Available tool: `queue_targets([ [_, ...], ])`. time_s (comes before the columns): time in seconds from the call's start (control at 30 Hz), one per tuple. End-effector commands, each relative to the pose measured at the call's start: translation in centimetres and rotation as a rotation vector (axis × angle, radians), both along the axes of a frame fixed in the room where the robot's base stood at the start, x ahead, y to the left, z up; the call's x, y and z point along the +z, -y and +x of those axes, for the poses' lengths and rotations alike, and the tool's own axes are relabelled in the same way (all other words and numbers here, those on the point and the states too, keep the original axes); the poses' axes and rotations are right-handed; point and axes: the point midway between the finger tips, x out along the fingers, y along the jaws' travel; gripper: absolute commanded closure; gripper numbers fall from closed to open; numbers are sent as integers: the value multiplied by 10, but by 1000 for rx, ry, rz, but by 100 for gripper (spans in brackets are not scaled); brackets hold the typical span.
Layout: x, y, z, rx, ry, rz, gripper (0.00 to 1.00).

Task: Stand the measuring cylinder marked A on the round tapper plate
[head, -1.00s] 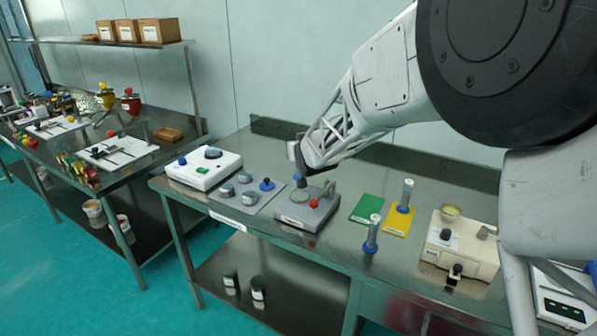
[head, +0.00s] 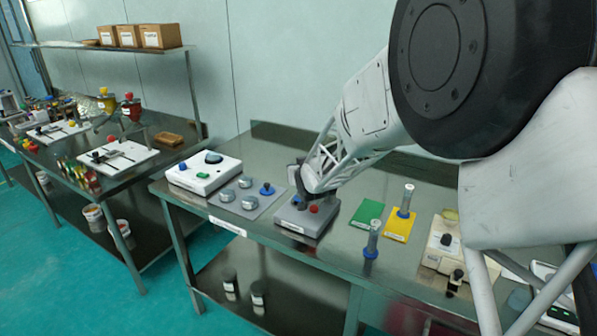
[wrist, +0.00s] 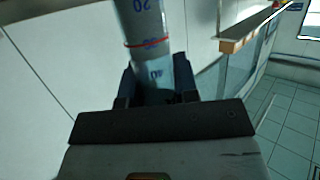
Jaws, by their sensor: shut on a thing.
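My gripper (head: 301,190) is low over the grey tapper unit (head: 294,222), left of its red knob (head: 314,209). In the wrist view it is shut on a clear measuring cylinder (wrist: 150,45) with blue numbers and a red ring. Its letter is not legible, and its top runs out of that view. A small blue patch shows under my gripper in the head view; it may be the cylinder's base. My gripper hides the round plate, so I cannot tell whether the base touches it.
One blue-based cylinder (head: 372,240) stands on the bench, another (head: 405,200) on a yellow mat (head: 398,228). A green mat (head: 367,213) lies between them and the tapper. A beige device (head: 445,252) is right.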

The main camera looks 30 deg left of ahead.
Motion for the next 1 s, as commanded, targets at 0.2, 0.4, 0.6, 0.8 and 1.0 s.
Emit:
queue_targets([
  [0.2, -6, 0, 0, 0, 0, 1, 100],
  [0.4, -6, 0, 0, 0, 0, 1, 100],
  [0.6, -9, 0, 0, 0, 0, 1, 64],
  [0.8, -9, 0, 0, 0, 0, 1, 46],
  [1.0, -9, 0, 0, 0, 0, 1, 46],
])
